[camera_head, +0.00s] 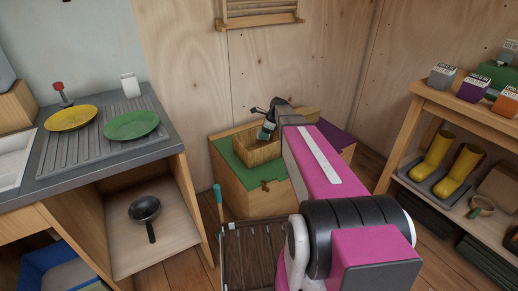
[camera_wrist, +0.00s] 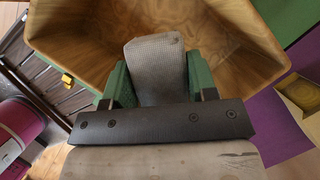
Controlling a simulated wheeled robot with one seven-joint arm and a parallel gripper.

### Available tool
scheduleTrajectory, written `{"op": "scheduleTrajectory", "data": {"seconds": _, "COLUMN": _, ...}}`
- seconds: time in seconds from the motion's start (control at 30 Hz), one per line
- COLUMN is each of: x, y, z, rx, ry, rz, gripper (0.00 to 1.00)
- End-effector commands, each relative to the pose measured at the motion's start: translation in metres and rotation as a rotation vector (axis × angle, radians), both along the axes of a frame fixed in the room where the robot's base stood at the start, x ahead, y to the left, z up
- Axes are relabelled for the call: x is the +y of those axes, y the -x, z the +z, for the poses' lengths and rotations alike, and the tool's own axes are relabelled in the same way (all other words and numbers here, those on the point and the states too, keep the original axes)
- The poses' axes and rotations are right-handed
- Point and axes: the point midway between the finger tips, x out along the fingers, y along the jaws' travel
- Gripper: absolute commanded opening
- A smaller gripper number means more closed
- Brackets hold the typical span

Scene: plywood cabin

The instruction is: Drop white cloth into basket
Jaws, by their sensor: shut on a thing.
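The white cloth (camera_wrist: 155,66) shows as a greyish woven piece between the green fingers of my gripper (camera_wrist: 159,76) in the wrist view. My gripper is shut on it. The wooden basket (camera_wrist: 225,28) lies beyond the fingers, its open inside facing the wrist camera. In the head view the basket (camera_head: 245,158) stands on a cabinet with a green top, and my gripper (camera_head: 266,133) is at its rim, over or just inside the opening; its exact depth is unclear. The cloth is too small to make out clearly in the head view.
The cabinet's green top (camera_head: 226,152) leaves little room around the basket. A counter with a yellow plate (camera_head: 71,117) and a green plate (camera_head: 131,124) is at left. A shelf with yellow boots (camera_head: 460,170) is at right. A dark slatted surface (camera_head: 247,250) lies in front.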

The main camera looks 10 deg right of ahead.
Motion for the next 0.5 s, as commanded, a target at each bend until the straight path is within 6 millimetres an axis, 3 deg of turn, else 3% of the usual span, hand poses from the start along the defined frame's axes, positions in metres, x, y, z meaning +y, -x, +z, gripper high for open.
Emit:
{"op": "scheduleTrajectory", "data": {"seconds": 0.23, "x": 0.0001, "y": 0.0001, "z": -0.0014, "rx": 0.000, "ry": 0.000, "rz": 0.000, "gripper": 0.23}}
{"op": "scheduleTrajectory", "data": {"seconds": 0.27, "x": 0.0001, "y": 0.0002, "z": -0.0014, "rx": 0.000, "ry": 0.000, "rz": 0.000, "gripper": 0.59}}
{"op": "scheduleTrajectory", "data": {"seconds": 0.33, "x": 0.0001, "y": 0.0002, "z": -0.0013, "rx": 0.000, "ry": 0.000, "rz": 0.000, "gripper": 0.82}}
{"op": "scheduleTrajectory", "data": {"seconds": 0.5, "x": 0.0001, "y": 0.0002, "z": -0.0013, "rx": 0.000, "ry": 0.000, "rz": 0.000, "gripper": 0.82}}
